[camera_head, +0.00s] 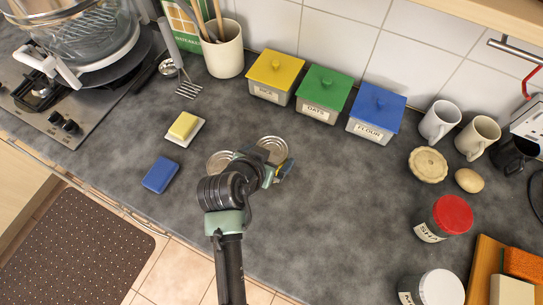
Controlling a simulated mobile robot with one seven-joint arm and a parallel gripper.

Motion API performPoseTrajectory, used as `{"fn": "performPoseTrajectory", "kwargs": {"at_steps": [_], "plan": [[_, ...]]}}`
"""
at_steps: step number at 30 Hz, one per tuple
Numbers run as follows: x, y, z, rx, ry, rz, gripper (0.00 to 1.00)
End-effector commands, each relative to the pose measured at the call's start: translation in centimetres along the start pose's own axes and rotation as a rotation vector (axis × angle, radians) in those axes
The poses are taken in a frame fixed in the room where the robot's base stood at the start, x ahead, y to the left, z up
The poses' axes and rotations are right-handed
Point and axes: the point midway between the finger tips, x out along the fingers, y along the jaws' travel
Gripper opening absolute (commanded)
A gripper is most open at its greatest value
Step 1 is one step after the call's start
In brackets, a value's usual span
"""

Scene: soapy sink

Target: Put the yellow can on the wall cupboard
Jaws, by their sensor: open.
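Two round cans with ringed metal lids stand on the grey worktop by my gripper (276,171). The right can (273,146) shows a little yellow low on its side, but my gripper hides most of it. The left can (217,160) is partly behind my wrist, and its side colour cannot be told. My gripper is open, close against the front of the right can; whether it touches the can is hidden. The pale wooden edge at the top right (500,14) appears to be part of the wall cupboard; its top is not clearly shown.
Yellow (276,73), green (324,91) and blue (377,112) lidded boxes line the tiled wall behind. Mugs (439,121), a pie (428,164) and a red-lidded jar (445,218) stand right. A blue sponge (160,174) lies left.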

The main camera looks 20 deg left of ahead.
Motion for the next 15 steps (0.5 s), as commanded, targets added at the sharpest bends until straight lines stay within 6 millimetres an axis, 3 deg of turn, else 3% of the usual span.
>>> {"fn": "performPoseTrajectory", "kwargs": {"at_steps": [11, 15], "plan": [[1.01, -0.05, 0.04, 0.000, 0.000, -0.002, 1.00], [1.00, -0.05, 0.04, -0.001, 0.000, -0.002, 0.77]]}}
